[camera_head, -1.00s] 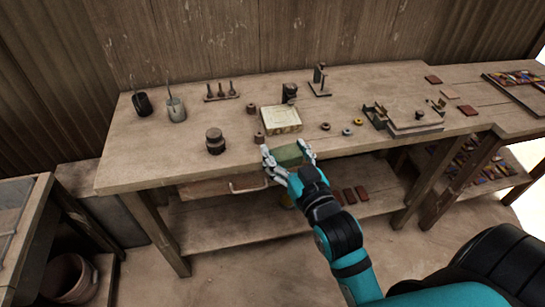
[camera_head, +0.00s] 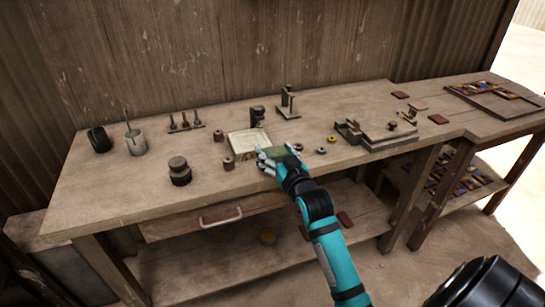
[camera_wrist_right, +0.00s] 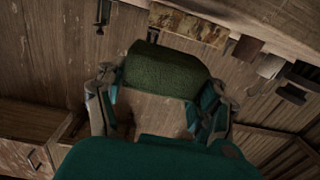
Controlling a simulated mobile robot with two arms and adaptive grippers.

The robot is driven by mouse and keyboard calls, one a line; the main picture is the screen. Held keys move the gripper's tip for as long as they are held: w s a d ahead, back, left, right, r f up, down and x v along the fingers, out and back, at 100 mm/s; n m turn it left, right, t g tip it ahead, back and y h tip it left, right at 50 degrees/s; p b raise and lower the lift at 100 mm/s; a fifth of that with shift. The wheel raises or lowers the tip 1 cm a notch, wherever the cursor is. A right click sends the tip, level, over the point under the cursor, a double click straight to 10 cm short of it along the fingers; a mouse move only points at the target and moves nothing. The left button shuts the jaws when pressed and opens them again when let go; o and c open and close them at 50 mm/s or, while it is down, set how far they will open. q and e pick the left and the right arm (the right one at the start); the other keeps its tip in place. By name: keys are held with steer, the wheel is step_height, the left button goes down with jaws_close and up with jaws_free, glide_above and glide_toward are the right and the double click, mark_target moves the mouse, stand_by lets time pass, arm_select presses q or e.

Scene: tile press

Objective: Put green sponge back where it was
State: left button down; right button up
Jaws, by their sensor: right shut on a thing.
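The green sponge (camera_head: 278,152) is a small dark green block in my right gripper (camera_head: 280,156), near the front middle of the workbench top. In the right wrist view the sponge (camera_wrist_right: 163,74) lies between the two fingers, one on each side, and they hold it. The sponge is close to a pale square block (camera_head: 246,144) on the bench; I cannot tell its exact height above the wood. In the head view the fingers hide part of it. My left gripper is in neither view.
A dark round jar (camera_head: 180,171) stands left of the gripper. Two cups (camera_head: 136,143) are at the far left. Small rings (camera_head: 321,150) lie to the right, before a metal-fitted press (camera_head: 378,136). A drawer handle (camera_head: 221,218) is on the bench front.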

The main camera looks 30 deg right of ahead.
mark_target(273, 158)
steer(key=shift+x, duration=0.9)
steer(key=shift+w+d, duration=0.2)
steer(key=shift+w, duration=0.1)
steer(key=shift+w+f, duration=0.15)
steer(key=shift+f, duration=0.1)
step_height(273, 158, down, 3)
steer(key=shift+f, duration=0.1)
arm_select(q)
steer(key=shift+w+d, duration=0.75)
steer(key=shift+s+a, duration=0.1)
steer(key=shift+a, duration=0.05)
arm_select(e)
steer(key=shift+f, duration=0.1)
steer(key=o, duration=1)
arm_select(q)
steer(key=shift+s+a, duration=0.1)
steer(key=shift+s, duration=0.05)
